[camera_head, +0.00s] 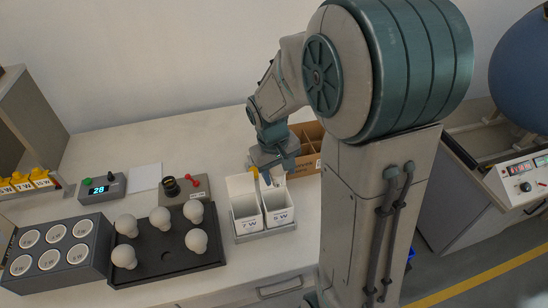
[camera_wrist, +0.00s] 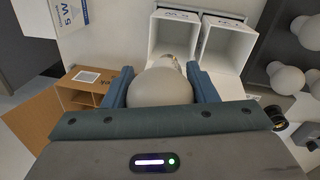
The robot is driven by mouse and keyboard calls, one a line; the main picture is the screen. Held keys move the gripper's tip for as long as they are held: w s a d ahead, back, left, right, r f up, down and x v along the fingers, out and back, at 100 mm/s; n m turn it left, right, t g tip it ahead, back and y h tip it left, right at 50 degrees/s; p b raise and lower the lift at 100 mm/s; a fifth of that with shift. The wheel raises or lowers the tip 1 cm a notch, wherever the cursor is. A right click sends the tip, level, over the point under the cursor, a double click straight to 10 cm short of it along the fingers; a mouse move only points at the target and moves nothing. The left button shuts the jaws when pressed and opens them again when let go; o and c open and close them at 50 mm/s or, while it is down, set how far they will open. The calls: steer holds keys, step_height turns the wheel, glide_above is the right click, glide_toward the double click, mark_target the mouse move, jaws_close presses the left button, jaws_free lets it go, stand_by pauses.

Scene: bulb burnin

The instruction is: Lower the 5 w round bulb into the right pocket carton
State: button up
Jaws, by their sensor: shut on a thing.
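My gripper (camera_head: 272,176) is above the back of the two white cartons. In the wrist view, my gripper (camera_wrist: 160,90) is shut on a white round bulb (camera_wrist: 160,86), with its metal base pointing toward the cartons. The bulb's wattage mark is not readable. The right pocket carton (camera_head: 279,216) stands open beside the left carton (camera_head: 247,223), marked 7 W. In the wrist view the right carton (camera_wrist: 157,38) is the left one of the pair, partly behind the bulb base; the left carton (camera_wrist: 226,48) is beside it. Both look empty.
A black tray (camera_head: 168,277) with several white bulbs is left of the cartons, with a grey block (camera_head: 68,280) of round sockets beyond. A control box with a red lever (camera_head: 197,195) stands behind the tray. A divided cardboard box (camera_head: 306,153) is behind my gripper.

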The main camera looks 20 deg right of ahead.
mark_target(279, 187)
steer(key=shift+f+b, duration=1.75)
steer(key=shift+f, duration=0.7)
steer(key=shift+s, duration=0.1)
steer(key=shift+f+b, duration=1.75)
steer(key=shift+f, duration=0.3)
steer(key=o, duration=1.1)
steer(key=shift+c, duration=0.2)
steer(key=shift+r, duration=0.1)
steer(key=r, duration=0.4)
steer(key=a+r, duration=0.1)
steer(key=r, duration=0.8)
steer(key=shift+s+a+r, duration=0.15)
steer(key=shift+a+r, duration=0.15)
steer(key=shift+a, duration=0.1)
